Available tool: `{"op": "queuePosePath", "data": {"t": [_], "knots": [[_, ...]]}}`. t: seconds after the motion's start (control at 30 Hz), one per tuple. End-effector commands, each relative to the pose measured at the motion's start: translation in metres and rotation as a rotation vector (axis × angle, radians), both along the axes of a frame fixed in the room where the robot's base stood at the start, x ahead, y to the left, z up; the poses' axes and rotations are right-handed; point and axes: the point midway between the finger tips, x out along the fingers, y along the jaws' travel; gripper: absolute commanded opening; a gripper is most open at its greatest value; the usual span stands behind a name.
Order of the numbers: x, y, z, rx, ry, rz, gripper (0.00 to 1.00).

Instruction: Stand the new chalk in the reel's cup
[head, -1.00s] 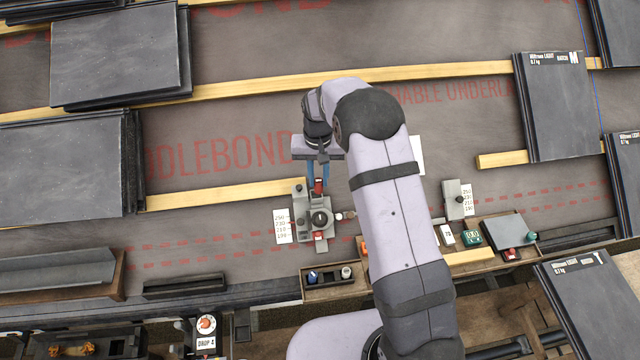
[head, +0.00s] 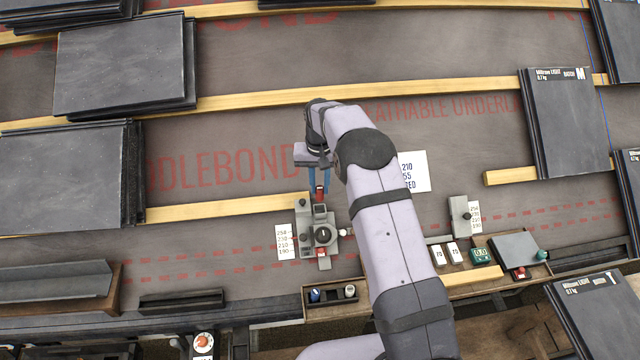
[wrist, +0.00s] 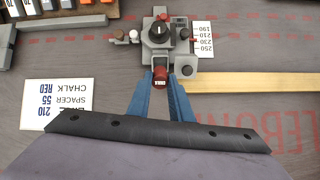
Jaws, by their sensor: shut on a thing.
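My gripper (head: 319,187) has blue fingers shut on a red chalk (wrist: 160,72). The reel (head: 306,236) is a grey block with a black knob, lying on the underlay.
A number scale (head: 286,242) lies beside the reel. A wooden batten (head: 225,207) runs left of it. Slate stacks (head: 60,180) stand on both sides.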

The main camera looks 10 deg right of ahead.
Motion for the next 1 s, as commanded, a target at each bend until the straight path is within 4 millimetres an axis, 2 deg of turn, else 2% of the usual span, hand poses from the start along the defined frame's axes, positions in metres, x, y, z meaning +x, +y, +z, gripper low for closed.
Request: {"op": "queuePosePath", "data": {"t": [0.03, 0.6, 1.0], "knots": [[0.000, 0.000, -0.008, 0.000, 0.001, 0.000, 0.00], [0.000, 0.000, -0.052, 0.000, 0.000, 0.000, 0.00], [0.000, 0.000, -0.073, 0.000, 0.000, 0.000, 0.00]]}}
